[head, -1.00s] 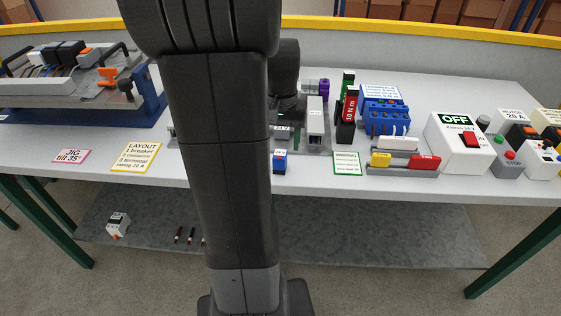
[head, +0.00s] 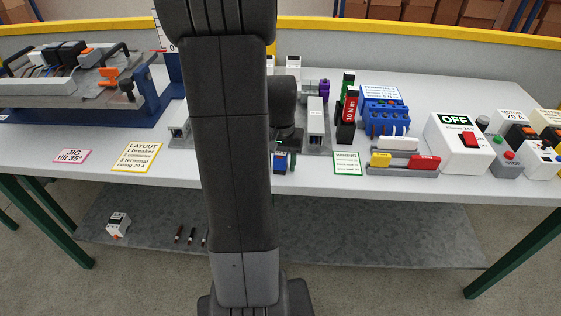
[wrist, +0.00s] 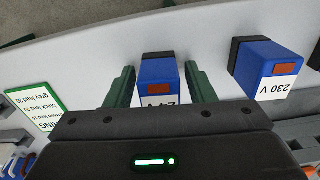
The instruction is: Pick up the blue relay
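A blue relay (wrist: 158,72) with a black base, an orange patch and a white label, partly covered and seemingly reading "24 V", shows in the wrist view. The same relay (head: 280,161) is near the table's front edge in the head view. My gripper (wrist: 160,80) is open, with one green finger on each side of this relay and small gaps visible. The gripper body hides the relay's near end. A second blue relay (wrist: 268,66), labelled "230 V", stands to the right in the wrist view; my arm hides it in the head view.
A green-bordered wiring card (head: 347,163) lies right of the relay. A tray with red and yellow pieces (head: 403,170) and a blue terminal rack (head: 386,118) stand farther right. A tilted jig (head: 130,97) is at the left. The table's front strip is mostly clear.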

